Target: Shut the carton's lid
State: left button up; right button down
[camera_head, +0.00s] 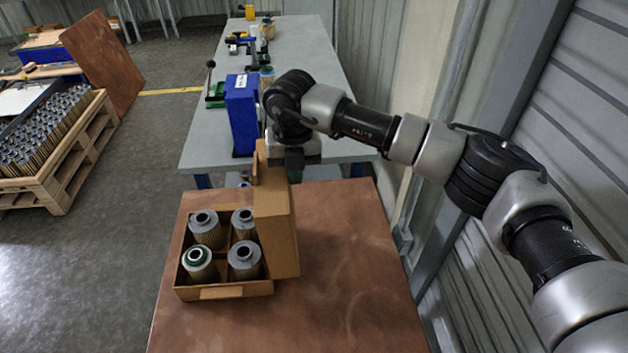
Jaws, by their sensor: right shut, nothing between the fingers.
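The open brown carton (190,293) stands on the brown table, with several filter cartridges (243,258) upright in its compartments. One cartridge at the front left has a green top ring (196,258). The carton's lid (278,225) stands raised along the right side of the carton. My right gripper (294,168) is at the far end of the lid, just above and behind it. It is shut and empty; its fingertips are mostly hidden, and I cannot tell whether it touches the lid. My left gripper is not in view.
The brown tabletop (350,270) is clear right of the carton. Behind it a grey bench (310,80) holds a blue bin (241,115) and a green-based tool (213,92). A wooden crate (62,175) of cartridges stands at left. A corrugated wall is close on the right.

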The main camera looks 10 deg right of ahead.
aim_at(265, 172)
jog(key=shift+a+r, duration=0.2)
jog(key=shift+a, duration=0.45)
jog(key=shift+a+r, duration=0.15)
jog(key=shift+a, duration=0.5)
jog(key=shift+a+r+b, duration=0.15)
jog(key=shift+a+b, duration=0.35)
jog(key=shift+a, duration=1)
jog(key=shift+a, duration=0.75)
notch_tip(265, 172, up, 10)
jog(key=d+p, duration=0.2)
jog(key=p, duration=0.2)
